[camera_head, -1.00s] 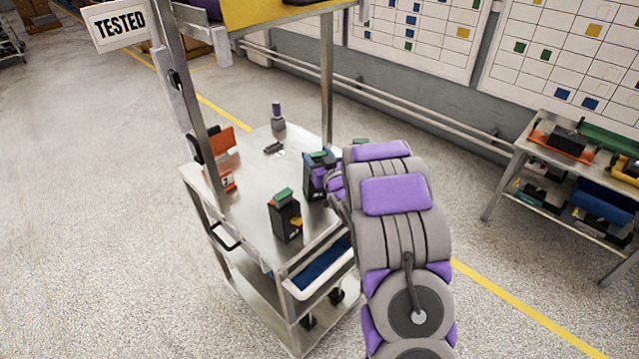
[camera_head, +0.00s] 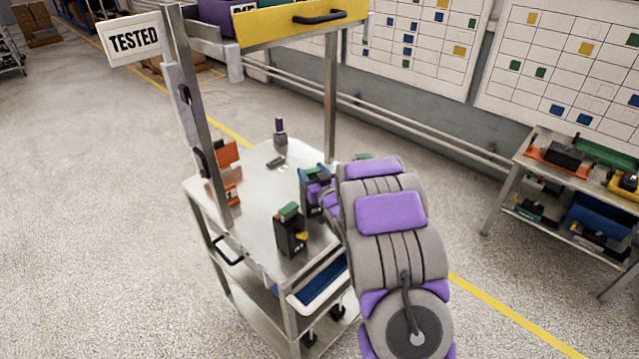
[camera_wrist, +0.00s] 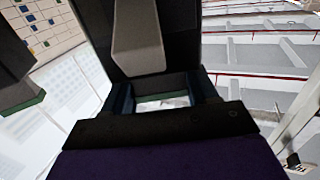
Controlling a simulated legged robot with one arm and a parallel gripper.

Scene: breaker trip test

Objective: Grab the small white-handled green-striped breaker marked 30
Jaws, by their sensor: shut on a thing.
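A second black breaker (camera_head: 290,236) with a green top and a yellow-orange toggle stands nearer the cart's front edge, apart from my gripper.
A blue-lined tray (camera_head: 320,286) hangs at the front. Cart posts and a yellow drawer (camera_head: 290,24) stand around it. A side bench (camera_head: 560,160) is at the right.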

